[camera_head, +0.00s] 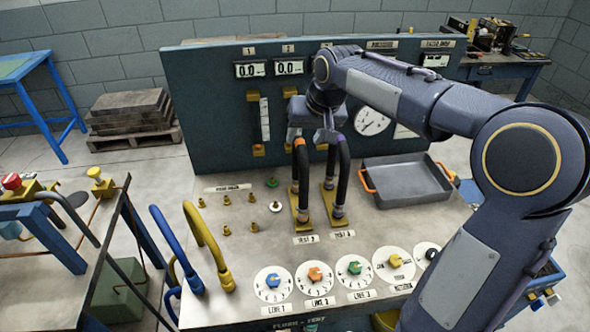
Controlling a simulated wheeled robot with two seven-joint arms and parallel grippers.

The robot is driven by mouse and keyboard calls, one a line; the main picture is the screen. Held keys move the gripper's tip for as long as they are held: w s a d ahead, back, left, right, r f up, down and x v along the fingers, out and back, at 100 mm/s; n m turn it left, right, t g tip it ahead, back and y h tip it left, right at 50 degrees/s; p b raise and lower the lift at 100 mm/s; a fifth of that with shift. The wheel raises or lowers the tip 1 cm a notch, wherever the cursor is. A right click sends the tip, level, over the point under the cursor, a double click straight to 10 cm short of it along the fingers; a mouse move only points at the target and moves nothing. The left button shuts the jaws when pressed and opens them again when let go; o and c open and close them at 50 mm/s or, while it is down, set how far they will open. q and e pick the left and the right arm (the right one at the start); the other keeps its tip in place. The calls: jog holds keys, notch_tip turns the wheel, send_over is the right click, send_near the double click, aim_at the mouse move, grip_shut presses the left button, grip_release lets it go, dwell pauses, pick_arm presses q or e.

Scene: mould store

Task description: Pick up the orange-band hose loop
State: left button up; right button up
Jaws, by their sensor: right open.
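The orange-band hose loop (304,180) is a black upright loop with orange bands, standing on a yellow plate on the bench. A similar black loop with purple bands (343,175) stands just to its right on its own yellow plate. My right gripper (311,137) points down from above at the tops of the two loops, its jaws open. The gripper hides part of the loop tops, and I cannot tell whether it touches either loop. My left gripper is out of view.
A dark panel (205,110) with gauges and displays stands behind the loops. A grey tray (407,180) with orange handles lies to the right. Numbered dials (315,278) line the front. Blue (176,250) and yellow (207,245) hoses arch at the bench's left edge.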

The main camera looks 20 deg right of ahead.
aim_at(302, 143)
jog(key=x, duration=0.3)
jog(key=p+x, duration=0.1)
jog(key=x, duration=0.1)
jog(key=shift+w+d+f, duration=0.15)
jog(key=shift+d+f, duration=0.05)
jog(key=shift+f, duration=0.1)
jog(key=shift+r, duration=0.1)
grip_shut()
